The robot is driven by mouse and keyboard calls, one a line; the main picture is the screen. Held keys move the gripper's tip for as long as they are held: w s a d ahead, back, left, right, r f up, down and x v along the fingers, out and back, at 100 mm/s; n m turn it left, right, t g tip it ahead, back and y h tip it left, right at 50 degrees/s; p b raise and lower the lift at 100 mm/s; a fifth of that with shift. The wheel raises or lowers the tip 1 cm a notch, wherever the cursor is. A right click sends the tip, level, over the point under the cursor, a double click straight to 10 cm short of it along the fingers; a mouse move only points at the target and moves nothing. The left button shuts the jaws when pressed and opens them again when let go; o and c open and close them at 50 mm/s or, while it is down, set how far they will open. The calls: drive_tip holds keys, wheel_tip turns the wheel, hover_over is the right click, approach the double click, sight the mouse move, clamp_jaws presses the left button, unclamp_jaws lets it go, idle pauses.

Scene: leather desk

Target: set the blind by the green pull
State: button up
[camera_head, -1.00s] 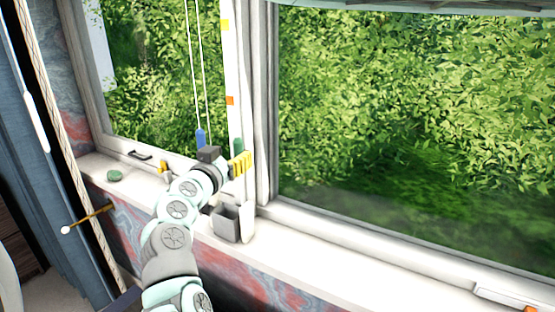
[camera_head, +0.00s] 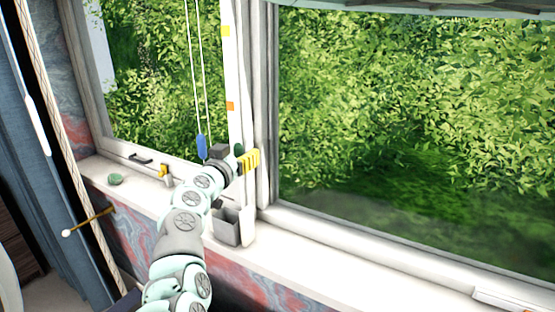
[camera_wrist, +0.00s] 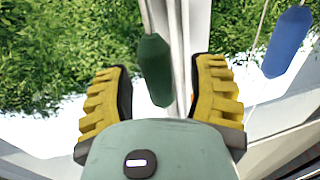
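The dark green pull (camera_wrist: 155,70) hangs on its cord between my two yellow fingers in the wrist view, nearer the left finger. Neither finger visibly touches it. My gripper (camera_wrist: 165,75) is open, its fingers wide apart. In the head view the green pull (camera_head: 239,150) shows only in part, just behind my gripper (camera_head: 250,160) at the window post. The blue pull (camera_head: 201,146) hangs on two white cords to the left; it also shows at the upper right of the wrist view (camera_wrist: 288,42). The blind's lower edge (camera_head: 400,7) shows at the top of the right pane.
A white strip beside the cords carries a yellow mark (camera_head: 226,31) and an orange mark (camera_head: 230,106). A grey open box (camera_head: 227,226) stands on the sill below my gripper. A small green dish (camera_head: 116,180) sits on the left sill. The right sill is mostly clear.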

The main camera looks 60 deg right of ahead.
clamp_jaws()
idle(0.3)
wheel_tip(320, 180, up, 37)
drive_tip(key=p, duration=0.8)
drive_tip(key=shift+p, duration=0.4)
drive_tip(key=shift+c, duration=1.5)
unclamp_jaws()
drive_tip(key=shift+r, duration=0.1)
drive_tip(key=o, duration=0.4)
drive_tip(key=shift+c, duration=0.2)
